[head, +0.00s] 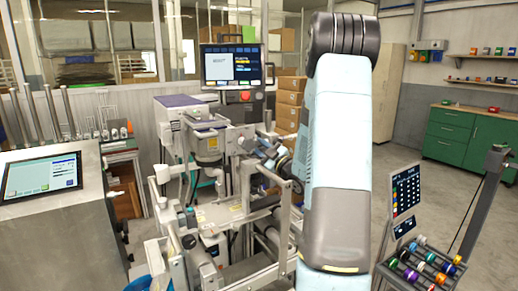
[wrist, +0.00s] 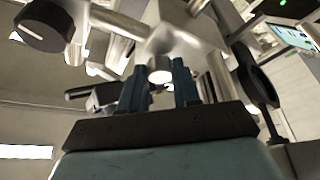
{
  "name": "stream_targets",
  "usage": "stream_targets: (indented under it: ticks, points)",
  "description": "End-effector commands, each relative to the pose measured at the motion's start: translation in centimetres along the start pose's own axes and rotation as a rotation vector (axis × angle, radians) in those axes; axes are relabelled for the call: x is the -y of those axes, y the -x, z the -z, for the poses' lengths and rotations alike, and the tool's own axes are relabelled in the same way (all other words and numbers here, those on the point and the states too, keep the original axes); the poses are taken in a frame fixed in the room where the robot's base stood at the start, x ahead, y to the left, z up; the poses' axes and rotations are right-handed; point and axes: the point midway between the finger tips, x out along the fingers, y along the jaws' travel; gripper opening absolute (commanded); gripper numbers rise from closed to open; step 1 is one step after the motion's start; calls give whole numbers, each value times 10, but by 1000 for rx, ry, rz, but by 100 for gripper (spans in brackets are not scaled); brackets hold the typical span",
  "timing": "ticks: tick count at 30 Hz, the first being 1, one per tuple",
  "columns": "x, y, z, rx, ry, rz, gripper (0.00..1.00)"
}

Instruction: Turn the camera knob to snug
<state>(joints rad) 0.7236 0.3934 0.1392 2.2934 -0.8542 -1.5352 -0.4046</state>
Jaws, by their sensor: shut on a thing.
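In the wrist view my gripper (wrist: 159,82) has its two dark blue fingers on either side of a short, pale metal knob (wrist: 160,70), shut on it. The knob sits below a larger silver metal block (wrist: 185,35); the fingers partly hide what is behind it. I cannot tell from its face how far the knob is turned. In the head view my light blue arm stands in front of the machine, and I cannot make out my gripper or the knob there.
A black round knob (wrist: 42,25) with a white line is at upper left in the wrist view, close to metal rods. In the head view a monitor (head: 231,65) stands above the machine, a touch panel (head: 42,176) is at left, and a rack of coloured reels (head: 423,264) is at lower right.

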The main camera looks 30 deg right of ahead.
Motion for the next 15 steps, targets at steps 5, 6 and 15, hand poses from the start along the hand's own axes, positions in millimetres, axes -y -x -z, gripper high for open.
stream_targets:
  ticks: [5,6,15]
  points:
    - [2,0,0,1,59,30,1]
    - [2,0,0,2,58,29,1]
    - [1,1,0,2,57,28,47]
